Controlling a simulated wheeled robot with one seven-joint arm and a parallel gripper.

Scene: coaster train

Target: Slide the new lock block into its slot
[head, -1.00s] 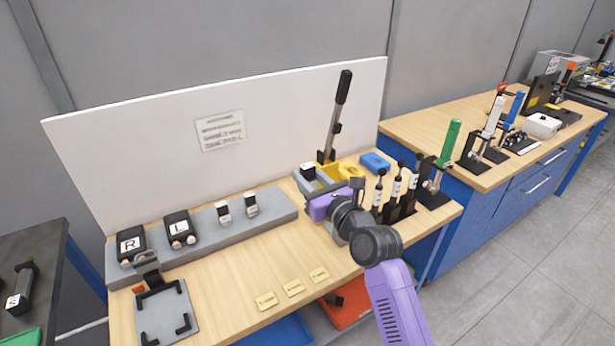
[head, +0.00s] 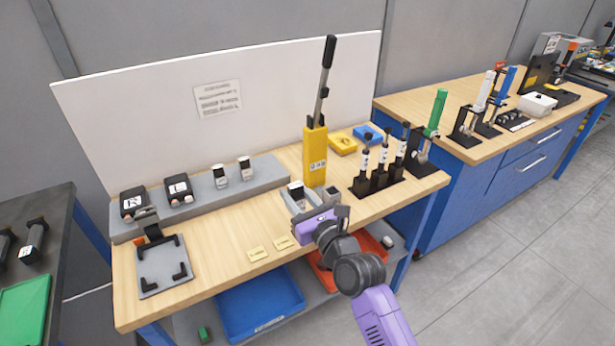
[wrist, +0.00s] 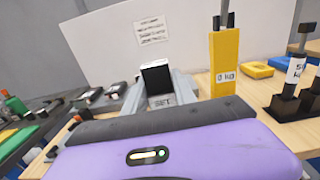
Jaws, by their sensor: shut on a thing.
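My gripper (head: 298,197) reaches over the front of the bench, purple body nearest me. Its grey fingers are shut on a small block (head: 295,187) with a black and white top. In the wrist view the block (wrist: 156,76) stands between the two grey fingers, and lettering like "SET" shows low in front of it. The block is just left of and in front of an upright yellow post (head: 315,160) with a long black-handled lever; the post also shows in the wrist view (wrist: 224,62). The block's underside is hidden, and I cannot make out a slot.
Black-handled tools (head: 380,170) stand in a rack on the right. A grey ledge (head: 215,195) with labelled blocks lies at left, and a black-cornered fixture (head: 165,265) at front left. Flat yellow (head: 342,143) and blue (head: 368,134) pieces lie behind.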

